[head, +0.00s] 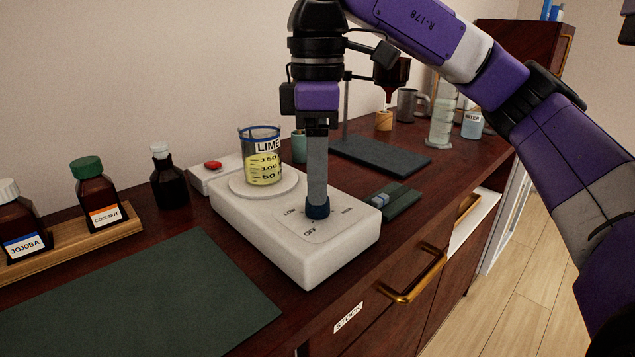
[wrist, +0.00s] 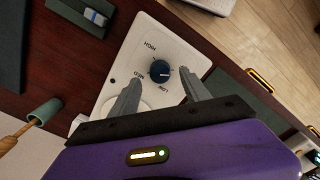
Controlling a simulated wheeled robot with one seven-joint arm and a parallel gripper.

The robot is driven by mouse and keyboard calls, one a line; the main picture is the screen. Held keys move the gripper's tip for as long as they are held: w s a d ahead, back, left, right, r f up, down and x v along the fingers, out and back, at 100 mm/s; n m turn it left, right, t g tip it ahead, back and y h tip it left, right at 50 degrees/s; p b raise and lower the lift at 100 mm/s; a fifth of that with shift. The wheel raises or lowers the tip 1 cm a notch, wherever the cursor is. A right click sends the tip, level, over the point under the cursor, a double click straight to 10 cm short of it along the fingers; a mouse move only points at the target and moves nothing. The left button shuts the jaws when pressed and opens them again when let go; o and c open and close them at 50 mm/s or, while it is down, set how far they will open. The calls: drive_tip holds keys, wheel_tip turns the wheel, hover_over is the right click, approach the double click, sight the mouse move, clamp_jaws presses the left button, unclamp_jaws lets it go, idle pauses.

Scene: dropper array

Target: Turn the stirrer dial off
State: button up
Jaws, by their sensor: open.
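The OFF label (head: 310,232) shows in the head view. My gripper (head: 318,198) points straight down over the dial. In the wrist view its fingers (wrist: 161,80) are open, one on each side of the dial; I cannot tell if they touch it.
A beaker of yellow liquid labelled LIME (head: 262,165) stands on the stirrer's round plate behind the dial. Brown bottles (head: 97,205) stand in a wooden rack at left. A dark green mat (head: 140,300) lies in front.

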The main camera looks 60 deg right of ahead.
wheel_tip(320, 180, up, 5)
drive_tip(key=shift+f+p, duration=0.1)
drive_tip(key=shift+p, duration=0.35)
drive_tip(key=shift+s, duration=0.1)
